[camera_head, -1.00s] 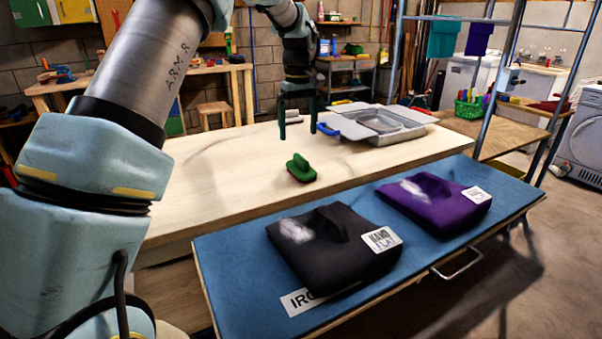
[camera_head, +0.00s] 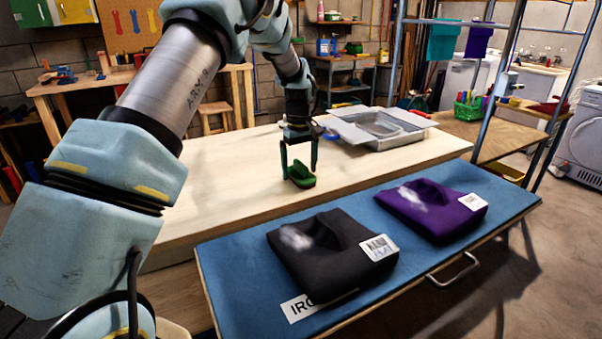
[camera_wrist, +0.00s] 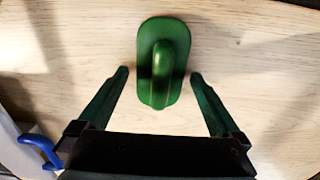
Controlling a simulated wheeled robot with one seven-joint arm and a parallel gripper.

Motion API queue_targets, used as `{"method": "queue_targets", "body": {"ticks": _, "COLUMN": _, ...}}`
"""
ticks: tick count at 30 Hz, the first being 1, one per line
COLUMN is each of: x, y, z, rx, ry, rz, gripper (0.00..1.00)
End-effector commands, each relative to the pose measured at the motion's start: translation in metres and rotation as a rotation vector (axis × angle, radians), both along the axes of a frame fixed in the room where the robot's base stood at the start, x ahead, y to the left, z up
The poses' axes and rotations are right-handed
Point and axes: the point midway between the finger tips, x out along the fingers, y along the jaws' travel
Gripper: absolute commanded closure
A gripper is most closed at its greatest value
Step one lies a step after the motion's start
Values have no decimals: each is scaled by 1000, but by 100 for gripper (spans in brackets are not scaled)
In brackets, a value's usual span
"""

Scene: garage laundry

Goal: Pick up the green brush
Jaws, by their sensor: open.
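The green brush (camera_head: 300,176) lies on the pale wooden table (camera_head: 215,200), its handle on top. My gripper (camera_head: 299,174) is open and points down right at the brush, with its fingers on either side in the head view. In the wrist view the brush (camera_wrist: 163,62) sits ahead of and between the two green fingertips (camera_wrist: 160,75), with gaps on both sides. Its near end reaches between the tips. Nothing is held.
A blue board (camera_head: 235,262) in front bears a folded black garment (camera_head: 325,255) and a purple one (camera_head: 425,210). The table left of the brush is clear.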

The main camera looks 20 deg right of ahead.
Motion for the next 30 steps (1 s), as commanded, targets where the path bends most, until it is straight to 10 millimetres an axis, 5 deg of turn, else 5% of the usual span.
{"method": "queue_targets", "body": {"ticks": 3, "x": 0, "y": 0, "z": 0, "rx": 0, "ry": 0, "rz": 0, "gripper": 0}}
{"method": "queue_targets", "body": {"ticks": 26, "x": 0, "y": 0, "z": 1, "rx": 0, "ry": 0, "rz": 0, "gripper": 86}}
{"method": "queue_targets", "body": {"ticks": 30, "x": 0, "y": 0, "z": 1, "rx": 0, "ry": -1, "rz": 0, "gripper": 86}}
